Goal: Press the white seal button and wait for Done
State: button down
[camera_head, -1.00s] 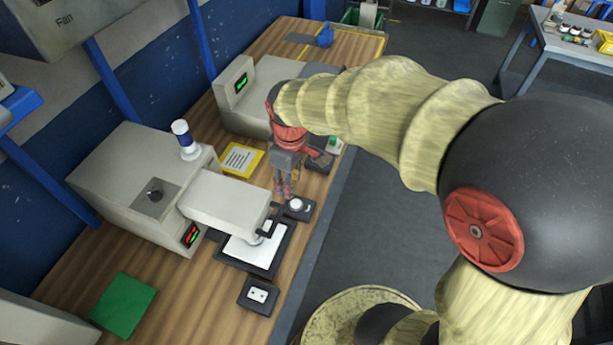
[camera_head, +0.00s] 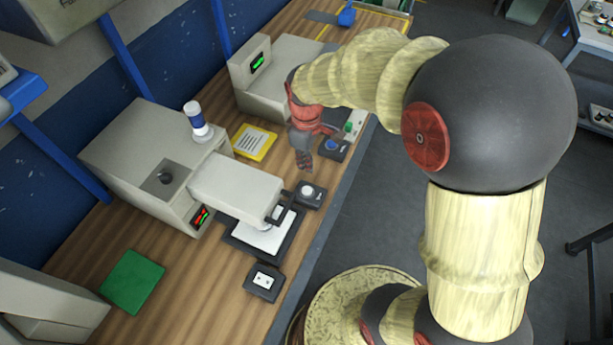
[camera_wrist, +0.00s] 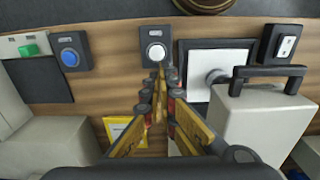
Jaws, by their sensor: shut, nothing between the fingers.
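The white seal button (camera_head: 308,190) is a round knob on a dark square base, at the bench's front edge, right of the sealing machine (camera_head: 150,150). In the wrist view, the white button (camera_wrist: 156,52) lies just beyond my fingertips. My gripper (camera_head: 305,168) points down, its fingers together and empty. Its tips show just above the button in the head view, apart from it; their exact height is unclear. It also shows in the wrist view (camera_wrist: 159,78). The machine's small display (camera_head: 201,216) glows red and green; its text is too small to read.
A blue button (camera_head: 333,145) and a green button (camera_head: 348,127) sit farther back. A dark tray (camera_head: 240,240) with a white sheet lies under the machine's arm.

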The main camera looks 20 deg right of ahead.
aim_at(307, 193)
notch_tip(307, 193, down, 14)
jog(key=b, duration=0.2)
jog(key=shift+r+b, duration=0.25)
jog(key=shift+b, duration=0.05)
jog(key=shift+s+f, duration=0.1)
jog(key=shift+f, duration=0.9)
jog(key=shift+r, duration=0.4)
notch_tip(307, 193, up, 14)
jog(key=p, duration=0.4)
jog(key=shift+w, duration=0.2)
jog(key=shift+f, duration=0.1)
